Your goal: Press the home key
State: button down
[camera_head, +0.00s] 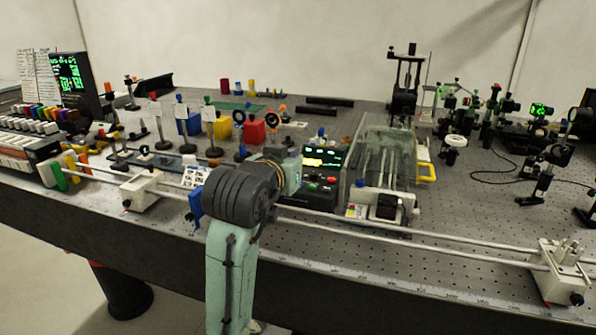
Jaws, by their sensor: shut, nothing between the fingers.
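A black control box (321,175) with a lit green display (321,157) stands near the middle of the bench. Small coloured keys (323,180), red and green among them, sit on its face below the display. Their labels are too small to read, so I cannot tell which is the home key. My arm rises from the bottom, and its dark ringed joint is in front of the bench, left of the box. The far end of my arm is close to the box's left side. My gripper's fingers are not visible; the arm hides that area.
A clear-covered instrument (377,150) stands right of the box. A long rail (440,240) runs along the bench's front edge. A second green screen (70,72) and a keyed panel (28,125) are at the left. Optics posts crowd behind my arm; bare perforated bench (480,210) is at right.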

aim_at(298, 192)
jog(key=w+f, duration=0.2)
jog(key=f, duration=0.1)
jog(key=shift+w+d+f+p, duration=0.25)
jog(key=shift+d+f+p, duration=0.05)
jog(key=shift+d+p, duration=0.1)
jog(key=shift+f, duration=0.5)
